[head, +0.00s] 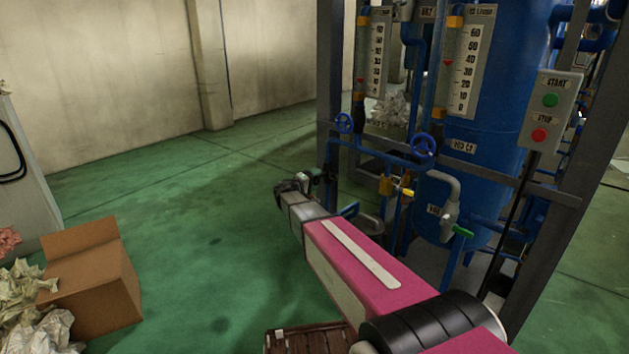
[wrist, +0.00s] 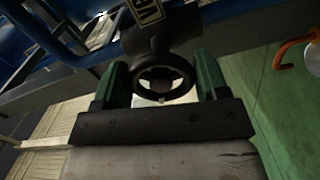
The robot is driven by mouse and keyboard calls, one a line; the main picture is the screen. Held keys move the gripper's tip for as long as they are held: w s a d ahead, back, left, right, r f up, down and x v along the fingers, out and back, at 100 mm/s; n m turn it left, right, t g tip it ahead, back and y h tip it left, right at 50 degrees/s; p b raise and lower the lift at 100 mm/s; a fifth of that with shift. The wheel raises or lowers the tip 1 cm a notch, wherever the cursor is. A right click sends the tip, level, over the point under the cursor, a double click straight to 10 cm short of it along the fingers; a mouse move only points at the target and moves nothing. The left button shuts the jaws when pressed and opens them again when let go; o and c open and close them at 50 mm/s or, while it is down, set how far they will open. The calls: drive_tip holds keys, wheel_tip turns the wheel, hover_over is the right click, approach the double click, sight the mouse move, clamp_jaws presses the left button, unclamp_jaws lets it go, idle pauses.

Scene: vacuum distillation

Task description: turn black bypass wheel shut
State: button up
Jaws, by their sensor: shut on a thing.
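The black bypass wheel (wrist: 162,76) shows in the wrist view as a small round handwheel with spokes, in front of a dark valve body (wrist: 160,32). My gripper (wrist: 160,84) has its two green fingers on either side of the wheel's rim and is shut on it. In the head view my gripper (head: 312,180) reaches to the lower left of the blue pipework, and the wheel cannot be made out there. A label plate (wrist: 148,10) sits above the valve, partly cut off by the frame edge.
Blue handwheels (head: 423,145) and a dark frame post (head: 328,95) stand close to my gripper. A start/stop box (head: 552,110) hangs at the right. A cardboard box (head: 92,275) lies at lower left.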

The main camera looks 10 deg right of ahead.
drive_tip(key=m, duration=0.7)
drive_tip(key=shift+f, duration=0.2)
drive_tip(key=m, duration=0.6)
drive_tip(key=shift+a+m, duration=0.15)
drive_tip(key=shift+m, duration=0.25)
drive_tip(key=o, duration=0.9)
drive_tip(key=shift+w, duration=0.1)
drive_tip(key=v, duration=1)
drive_tip(key=shift+s+a, duration=0.25)
drive_tip(key=shift+a, duration=0.05)
